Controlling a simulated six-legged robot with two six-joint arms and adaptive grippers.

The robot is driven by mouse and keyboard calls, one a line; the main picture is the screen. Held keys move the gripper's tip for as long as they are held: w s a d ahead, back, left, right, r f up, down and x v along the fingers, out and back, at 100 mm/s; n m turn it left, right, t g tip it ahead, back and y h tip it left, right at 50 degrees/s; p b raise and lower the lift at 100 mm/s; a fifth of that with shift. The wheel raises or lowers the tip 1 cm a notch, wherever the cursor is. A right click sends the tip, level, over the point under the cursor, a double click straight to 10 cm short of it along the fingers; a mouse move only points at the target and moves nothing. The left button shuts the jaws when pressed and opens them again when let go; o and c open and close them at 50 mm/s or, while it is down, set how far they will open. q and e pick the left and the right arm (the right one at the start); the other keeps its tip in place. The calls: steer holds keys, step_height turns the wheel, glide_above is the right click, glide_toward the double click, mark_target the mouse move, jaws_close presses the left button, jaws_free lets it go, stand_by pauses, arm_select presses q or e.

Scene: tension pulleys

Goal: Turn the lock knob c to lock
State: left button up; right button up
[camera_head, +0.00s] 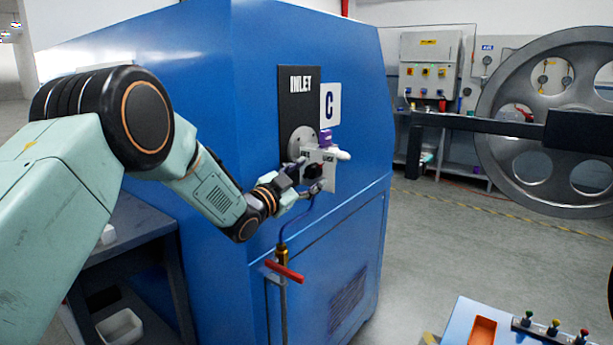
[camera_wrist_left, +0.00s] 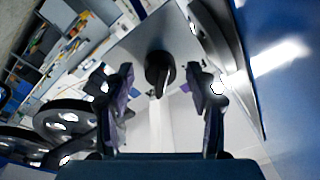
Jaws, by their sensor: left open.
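Whether the fingertips reach past the knob's face is unclear. My right gripper is out of view.
A purple and white fitting (camera_head: 327,140) sits just above the knob. A red-handled valve (camera_head: 285,270) stands below my left gripper. A large spoked wheel (camera_head: 490,115) and dark bar (camera_head: 470,122) are at right. A control panel (camera_head: 510,335) is at the lower right.

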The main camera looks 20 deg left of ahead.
arm_select(q)
steer(key=v, duration=1.2)
stand_by(0.5)
